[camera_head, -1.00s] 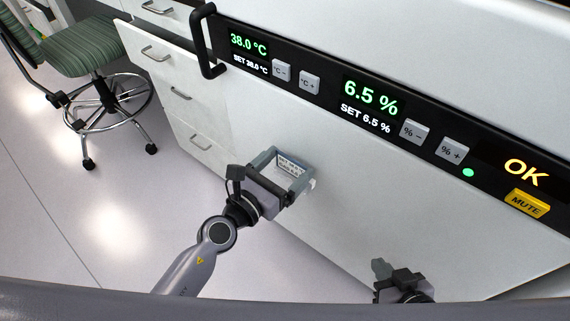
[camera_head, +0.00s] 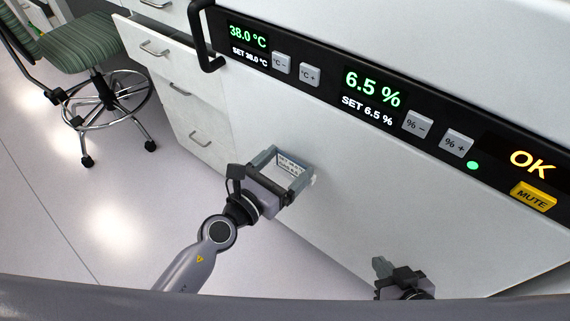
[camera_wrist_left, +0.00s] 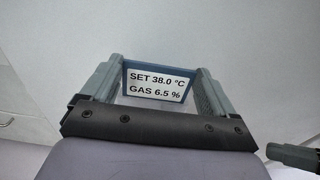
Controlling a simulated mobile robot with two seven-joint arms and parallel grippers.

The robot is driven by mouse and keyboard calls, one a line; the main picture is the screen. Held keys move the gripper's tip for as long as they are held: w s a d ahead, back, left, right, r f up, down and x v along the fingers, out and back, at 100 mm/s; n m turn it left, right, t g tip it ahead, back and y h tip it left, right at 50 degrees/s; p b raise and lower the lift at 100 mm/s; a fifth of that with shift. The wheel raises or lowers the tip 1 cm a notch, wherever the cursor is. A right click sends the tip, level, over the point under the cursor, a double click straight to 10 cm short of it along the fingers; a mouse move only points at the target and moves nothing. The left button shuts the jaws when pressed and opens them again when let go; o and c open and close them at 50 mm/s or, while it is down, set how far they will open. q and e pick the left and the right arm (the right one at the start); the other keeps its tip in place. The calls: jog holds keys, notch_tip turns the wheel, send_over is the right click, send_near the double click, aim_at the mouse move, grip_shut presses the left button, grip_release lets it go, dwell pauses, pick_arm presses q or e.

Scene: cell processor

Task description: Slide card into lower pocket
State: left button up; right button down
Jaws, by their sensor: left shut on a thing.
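A small card (camera_wrist_left: 155,84) with a blue border reads "SET 38.0 °C, GAS 6.5 %". It sits between the fingers of my left gripper (camera_wrist_left: 152,88), which is shut on it. In the head view the card (camera_head: 291,165) and my left gripper (camera_head: 284,168) are in front of the white machine door (camera_head: 330,190), well below the control panel. My right gripper (camera_head: 381,266) is low at the bottom centre right, its fingers seen edge-on. I cannot tell whether it is open. No lower pocket can be made out.
The black control panel (camera_head: 310,100) shows 38.0 °C, 6.5 % and OK. A black handle (camera_head: 203,40) sticks out at its left end. White drawers (camera_head: 185,98) and a green striped chair (camera_head: 70,45) stand at left. The floor (camera_head: 110,220) there is clear.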

pick_arm(q)
jog(key=shift+f+b, duration=0.7)
jog(key=shift+f, duration=0.1)
dwell(0.4)
jog(key=o, duration=1.4)
jog(key=v, duration=0.7)
jog(key=shift+s, duration=0.1)
